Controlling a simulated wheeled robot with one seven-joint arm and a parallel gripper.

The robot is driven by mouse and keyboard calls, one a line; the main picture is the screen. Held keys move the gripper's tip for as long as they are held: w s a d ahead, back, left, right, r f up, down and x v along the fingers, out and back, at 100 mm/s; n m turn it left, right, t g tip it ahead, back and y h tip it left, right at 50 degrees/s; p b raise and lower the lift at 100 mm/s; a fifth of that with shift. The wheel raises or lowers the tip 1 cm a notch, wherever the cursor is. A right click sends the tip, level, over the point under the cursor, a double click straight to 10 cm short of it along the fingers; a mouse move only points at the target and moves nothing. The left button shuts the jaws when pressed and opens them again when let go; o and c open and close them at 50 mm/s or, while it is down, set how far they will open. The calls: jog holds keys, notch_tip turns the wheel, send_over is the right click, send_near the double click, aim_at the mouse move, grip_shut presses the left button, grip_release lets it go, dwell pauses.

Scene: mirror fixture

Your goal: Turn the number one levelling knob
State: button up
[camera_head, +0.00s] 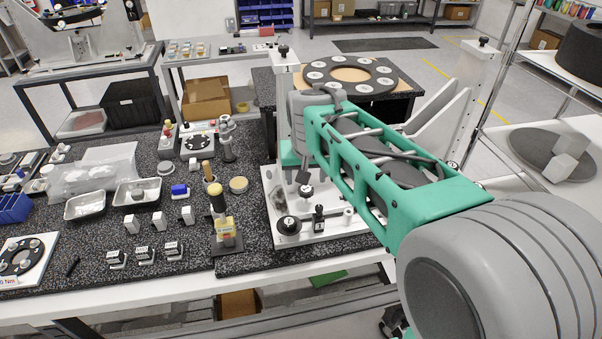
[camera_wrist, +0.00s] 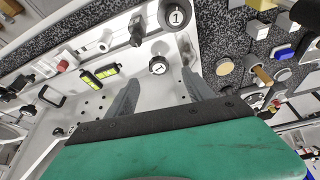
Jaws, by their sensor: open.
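The number one levelling knob is a black round knob with a white "1" disc (camera_wrist: 176,15) at the top of the wrist view. In the head view it stands at the front left of the white fixture plate (camera_head: 288,224). My gripper (camera_wrist: 160,86) is open and empty, its two grey fingers apart and pointing towards the fixture. The knob lies beyond the fingertips, untouched. A smaller black knob with a white face (camera_wrist: 158,66) shows between the fingertips; its label is too small to read. My arm hides part of the fixture in the head view.
A black lever-like part (camera_wrist: 137,31) stands near the knob on the plate. A yellow-and-black handled tool (camera_head: 220,214) stands just left of the fixture. Trays (camera_head: 85,205) and small blocks lie further left on the speckled bench. A white post (camera_head: 284,85) rises behind.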

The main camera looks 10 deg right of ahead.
aim_at(306, 189)
jog(key=shift+m, duration=0.3)
jog(key=p+x, duration=0.1)
jog(key=x, duration=0.6)
jog(key=shift+w+d+f+p, duration=0.15)
jog(key=shift+w+f+p, duration=0.1)
jog(key=shift+f+p, duration=0.1)
jog(key=shift+r, duration=0.1)
jog(key=shift+c, duration=0.3)
grip_shut()
jog(key=shift+d+f+n+b, duration=0.15)
jog(key=shift+f+n+b, duration=0.05)
jog(key=shift+n+b, duration=0.4)
jog(key=shift+n+y+b, duration=0.3)
jog(key=shift+n+y, duration=0.1)
jog(key=shift+n, duration=0.1)
jog(key=shift+r+n, duration=0.2)
jog(key=shift+n, duration=0.2)
